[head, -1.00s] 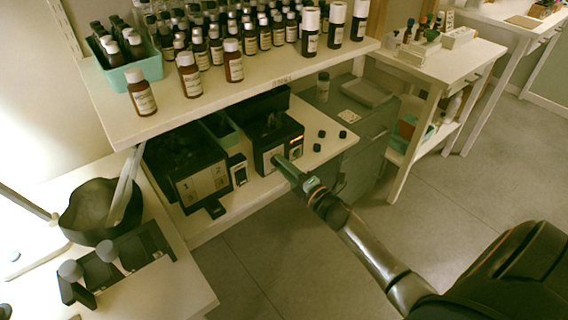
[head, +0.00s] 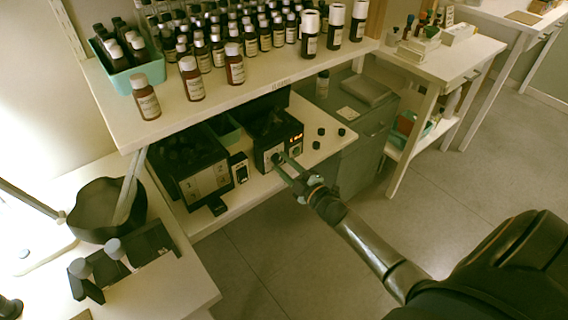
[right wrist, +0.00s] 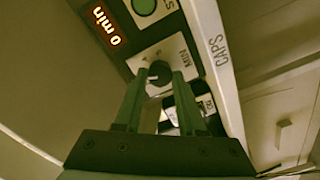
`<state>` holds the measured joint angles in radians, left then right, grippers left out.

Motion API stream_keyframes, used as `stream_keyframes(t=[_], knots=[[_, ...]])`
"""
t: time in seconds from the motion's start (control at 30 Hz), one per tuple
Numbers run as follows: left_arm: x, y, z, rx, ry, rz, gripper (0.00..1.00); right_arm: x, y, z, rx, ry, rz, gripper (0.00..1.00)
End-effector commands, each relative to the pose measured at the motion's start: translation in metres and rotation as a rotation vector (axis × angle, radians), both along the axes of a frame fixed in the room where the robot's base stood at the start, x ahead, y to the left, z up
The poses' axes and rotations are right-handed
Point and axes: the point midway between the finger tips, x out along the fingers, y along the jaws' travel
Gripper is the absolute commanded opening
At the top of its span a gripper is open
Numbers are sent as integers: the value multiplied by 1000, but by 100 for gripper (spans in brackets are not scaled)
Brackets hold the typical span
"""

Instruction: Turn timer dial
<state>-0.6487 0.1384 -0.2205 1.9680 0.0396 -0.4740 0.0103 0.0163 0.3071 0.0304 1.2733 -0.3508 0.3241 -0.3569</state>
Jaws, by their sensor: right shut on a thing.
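The timer dial (right wrist: 159,72) is a dark round knob with a pale pointer mark, on a light panel marked "MIN" in the right wrist view. It belongs to a black timer box (head: 268,150) under the upper shelf in the head view. The box's orange display (right wrist: 109,27) reads "0 min", with a green button (right wrist: 145,5) beside it. My right gripper (head: 279,160) reaches the front of the box. In the wrist view its two fingers (right wrist: 157,76) stand on either side of the dial, shut on it. My left gripper is out of view.
A shelf crowded with labelled bottles (head: 234,64) overhangs the box. A second black box (head: 190,170) stands to its left. Small black caps (head: 320,132) lie to its right. A dark bowl (head: 105,205) is at the left. The floor in front is open.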

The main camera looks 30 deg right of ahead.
Motion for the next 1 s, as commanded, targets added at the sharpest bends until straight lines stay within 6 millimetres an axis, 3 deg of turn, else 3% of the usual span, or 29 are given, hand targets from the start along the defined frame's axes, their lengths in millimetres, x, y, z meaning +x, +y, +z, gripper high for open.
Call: stream_keyframes(t=[0.5,0.53,0.8,1.0], knots=[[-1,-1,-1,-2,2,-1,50,0,0,-1,18,3,1,0],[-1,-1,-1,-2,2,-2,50,0,0,-1,18,3,1,41],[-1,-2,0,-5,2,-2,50,0,0,-1,18,2,1,69],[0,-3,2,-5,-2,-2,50,0,0,0,18,1,0,69]])
